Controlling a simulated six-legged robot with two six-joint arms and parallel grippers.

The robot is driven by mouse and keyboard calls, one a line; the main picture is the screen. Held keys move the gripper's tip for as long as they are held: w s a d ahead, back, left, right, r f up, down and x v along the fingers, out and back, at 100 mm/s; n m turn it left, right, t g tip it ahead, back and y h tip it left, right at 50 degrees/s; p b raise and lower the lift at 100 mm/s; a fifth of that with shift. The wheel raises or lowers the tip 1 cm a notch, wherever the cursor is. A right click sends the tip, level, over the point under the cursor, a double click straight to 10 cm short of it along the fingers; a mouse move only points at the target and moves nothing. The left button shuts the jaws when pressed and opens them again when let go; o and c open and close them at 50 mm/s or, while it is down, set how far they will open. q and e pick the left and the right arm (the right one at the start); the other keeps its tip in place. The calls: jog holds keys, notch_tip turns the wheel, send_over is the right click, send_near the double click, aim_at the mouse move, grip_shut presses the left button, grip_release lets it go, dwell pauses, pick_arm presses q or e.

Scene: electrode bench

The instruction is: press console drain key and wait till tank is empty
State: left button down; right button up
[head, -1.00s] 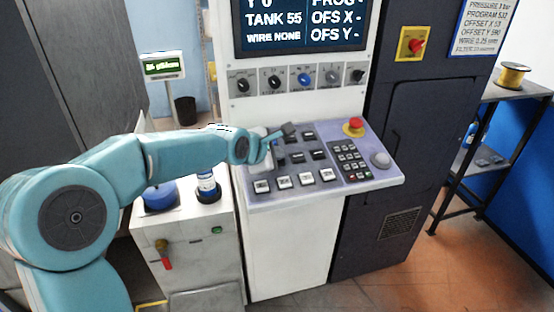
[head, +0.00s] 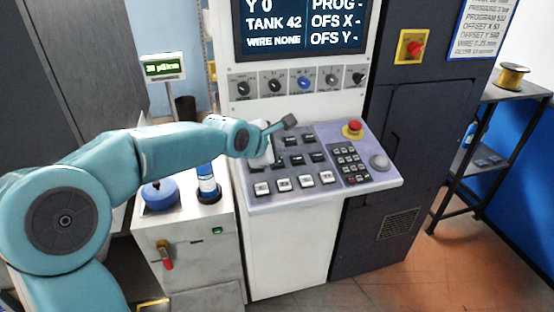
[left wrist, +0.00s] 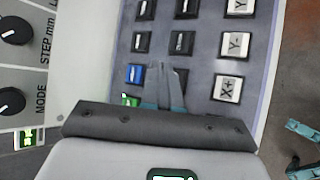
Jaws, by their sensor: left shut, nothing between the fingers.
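The console (head: 322,189) has a sloped panel with rows of dark and white keys. Its screen (head: 300,25) reads TANK 42. My left gripper (head: 268,156) is over the left part of the panel, its tips hard to make out in the head view. In the left wrist view my left gripper (left wrist: 172,88) is shut and empty, its fingertips over the dark keys beside a blue key (left wrist: 136,74) and a green key (left wrist: 130,101). I cannot tell which key is the drain key, or whether the tips touch one. My right gripper is not in view.
A red emergency button (head: 353,129) and a keypad (head: 351,162) are on the panel's right. Knobs (head: 304,82) line the face below the screen. A white cabinet with a blue cap (head: 160,195) and blue-white canister (head: 208,182) stands left, beneath my arm.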

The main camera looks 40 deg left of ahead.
pick_arm(q)
jog(key=r, duration=0.2)
jog(key=r+p, duration=0.1)
jog(key=shift+s+d+r, duration=0.15)
jog(key=shift+s+d, duration=0.05)
jog(key=shift+d, duration=0.05)
dwell(0.7)
